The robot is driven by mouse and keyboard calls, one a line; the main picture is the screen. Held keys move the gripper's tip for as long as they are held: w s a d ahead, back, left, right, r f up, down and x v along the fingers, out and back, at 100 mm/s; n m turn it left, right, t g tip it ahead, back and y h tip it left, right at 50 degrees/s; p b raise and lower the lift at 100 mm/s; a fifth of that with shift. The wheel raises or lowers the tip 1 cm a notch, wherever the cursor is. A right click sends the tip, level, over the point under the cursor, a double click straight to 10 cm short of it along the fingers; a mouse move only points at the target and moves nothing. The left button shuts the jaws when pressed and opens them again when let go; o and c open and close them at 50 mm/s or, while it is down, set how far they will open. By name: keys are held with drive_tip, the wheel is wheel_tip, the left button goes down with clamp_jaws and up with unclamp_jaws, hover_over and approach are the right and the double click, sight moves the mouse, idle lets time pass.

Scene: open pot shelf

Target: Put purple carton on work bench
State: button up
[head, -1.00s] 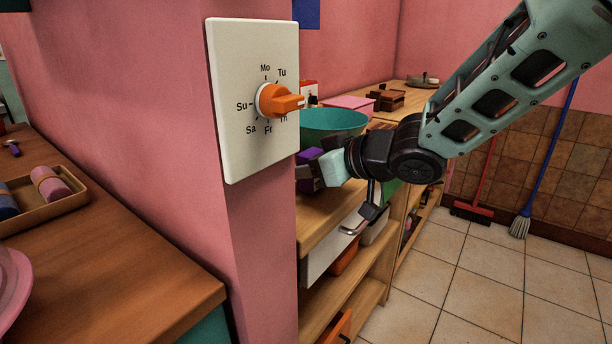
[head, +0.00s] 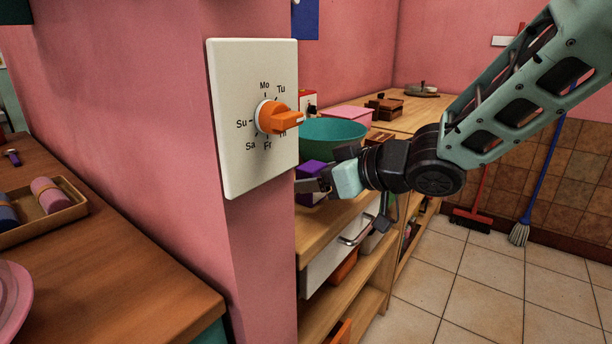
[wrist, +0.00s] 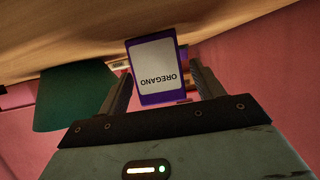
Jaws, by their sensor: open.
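The purple carton (head: 312,168) stands on the wooden counter just past the pink wall edge, partly hidden by my gripper in the head view. In the wrist view the carton (wrist: 156,72) shows a white OREGANO label, upside down in the picture. My gripper (head: 322,184) is open at the carton. In the wrist view its two fingers (wrist: 163,82) stand on either side of the carton, with a visible gap on the right; contact on the left is unclear. I cannot tell which surface is the work bench.
A teal bowl (head: 335,130) stands behind the carton. A white panel with an orange dial (head: 278,118) is on the near wall. Another wooden counter (head: 110,270) at left holds a tray (head: 62,220) and pink plate (head: 12,295). Shelves below hold bins.

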drive_tip(key=p+v, duration=0.2)
drive_tip(key=v, duration=0.8)
drive_tip(key=s+d+f+m+g+h, duration=0.1)
drive_tip(key=s+f+g+h, duration=0.3)
drive_tip(key=s, duration=0.7)
drive_tip(key=s+d+f+m+g+h, duration=0.1)
drive_tip(key=s+f+g+h, duration=0.3)
drive_tip(key=s, duration=0.8)
wheel_tip(320, 180, down, 3)
drive_tip(key=shift+d+r+m+h, duration=0.1)
drive_tip(key=shift+d+m+h, duration=0.3)
drive_tip(key=shift+d+h, duration=0.55)
drive_tip(key=shift+a, duration=0.2)
